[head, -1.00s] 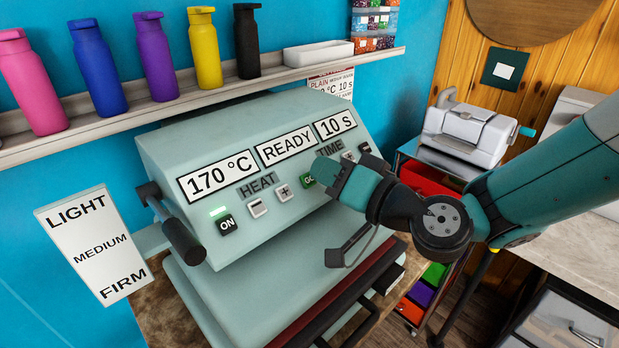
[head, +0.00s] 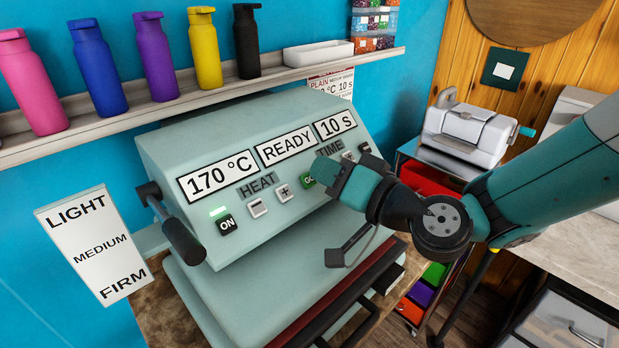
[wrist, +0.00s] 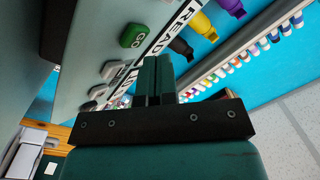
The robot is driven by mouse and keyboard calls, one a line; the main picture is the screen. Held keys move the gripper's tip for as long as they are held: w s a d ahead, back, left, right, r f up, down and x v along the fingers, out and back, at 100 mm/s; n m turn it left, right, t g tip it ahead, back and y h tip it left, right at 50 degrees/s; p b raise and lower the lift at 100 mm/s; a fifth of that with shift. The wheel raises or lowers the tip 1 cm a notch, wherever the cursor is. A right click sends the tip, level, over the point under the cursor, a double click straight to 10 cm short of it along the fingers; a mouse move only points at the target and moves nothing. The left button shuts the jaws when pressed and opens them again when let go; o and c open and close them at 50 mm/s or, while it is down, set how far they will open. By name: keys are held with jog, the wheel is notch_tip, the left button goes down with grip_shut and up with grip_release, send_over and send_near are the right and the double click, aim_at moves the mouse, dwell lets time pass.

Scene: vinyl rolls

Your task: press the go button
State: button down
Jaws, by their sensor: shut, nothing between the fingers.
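The green GO button (head: 307,181) is on the sloped front of the pale green heat press (head: 232,128), between the plus button under HEAT and the controls under TIME. My gripper (head: 322,170) is at the panel just right of it and covers part of the button in the head view. In the wrist view the whole GO button (wrist: 133,35) shows, up and left of my shut, empty fingertips (wrist: 158,62). I cannot tell whether the fingertips touch the panel. The displays read 170 °C, READY and 10 s. The ON button (head: 227,225) has a lit green bar above it.
The press's dark side handle (head: 182,240) sticks out at left. A shelf (head: 270,78) with several bottles runs above the press. A LIGHT, MEDIUM, FIRM sign (head: 97,246) hangs at left. A white crank machine (head: 470,135) stands on a cart at right.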

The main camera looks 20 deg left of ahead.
jog(key=shift+w+a+f+b, duration=0.1)
jog(key=shift+a+f+b, duration=0.2)
jog(key=shift+w+a+f, duration=0.1)
jog(key=shift+a+f, duration=0.15)
jog(key=shift+f, duration=0.05)
dwell(0.9)
dwell(0.3)
jog(key=shift+s+d+r+b, duration=0.2)
jog(key=shift+d+r+b, duration=0.2)
jog(key=shift+d+r, duration=0.2)
jog(key=shift+r, duration=0.1)
jog(key=shift+s+d+r, duration=0.35)
jog(key=shift+d+r, duration=0.45)
jog(key=shift+r, duration=0.05)
jog(key=shift+s+d+r, duration=0.35)
jog(key=shift+d+r, duration=0.45)
jog(key=shift+r, duration=0.05)
